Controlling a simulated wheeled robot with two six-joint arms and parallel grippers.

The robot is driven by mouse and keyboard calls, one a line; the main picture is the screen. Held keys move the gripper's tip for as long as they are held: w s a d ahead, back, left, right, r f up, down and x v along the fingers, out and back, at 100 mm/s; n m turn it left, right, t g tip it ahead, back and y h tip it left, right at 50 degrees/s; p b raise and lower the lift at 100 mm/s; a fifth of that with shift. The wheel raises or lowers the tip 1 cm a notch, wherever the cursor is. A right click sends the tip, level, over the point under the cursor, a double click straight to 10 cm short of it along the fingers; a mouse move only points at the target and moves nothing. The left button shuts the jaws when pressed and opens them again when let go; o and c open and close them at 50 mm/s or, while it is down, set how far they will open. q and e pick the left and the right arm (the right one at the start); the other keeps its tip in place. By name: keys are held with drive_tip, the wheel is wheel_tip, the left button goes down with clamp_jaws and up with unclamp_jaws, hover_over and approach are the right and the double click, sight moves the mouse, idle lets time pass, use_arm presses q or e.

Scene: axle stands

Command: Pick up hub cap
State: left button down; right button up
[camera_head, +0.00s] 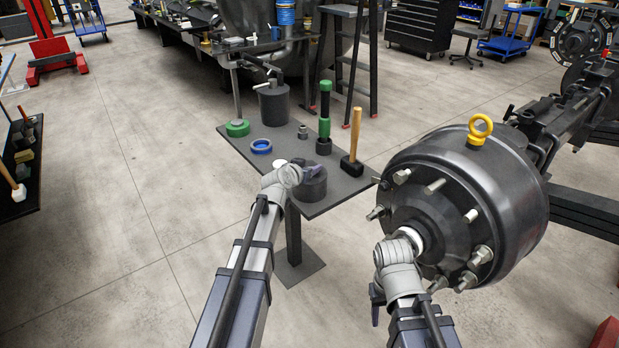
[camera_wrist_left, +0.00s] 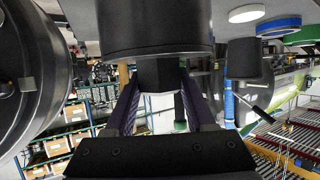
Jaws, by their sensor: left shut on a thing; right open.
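The hub cap (camera_head: 314,189) is a dark, round, squat cylinder at the near end of the small grey table. My left gripper (camera_head: 302,172) is at its top, partly covering it in the head view. In the left wrist view the hub cap (camera_wrist_left: 155,30) shows as a wide black cylinder with a narrower black knob. The purple fingers of my left gripper (camera_wrist_left: 158,90) are shut on that knob from both sides. Whether its base touches the table cannot be told. My right gripper (camera_head: 377,300) is open and empty, low in front of the brake drum.
The table (camera_head: 228,138) also holds a blue ring (camera_head: 261,147), a white disc (camera_head: 281,163), a black pot (camera_head: 273,104), a green-and-black tool (camera_head: 324,118) and a mallet (camera_head: 353,150). The large studded brake drum (camera_head: 500,190) stands close on the right.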

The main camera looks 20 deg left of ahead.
use_arm(q)
drive_tip(key=shift+r, duration=0.1)
wheel_tip(320, 180, up, 10)
drive_tip(key=p, duration=1)
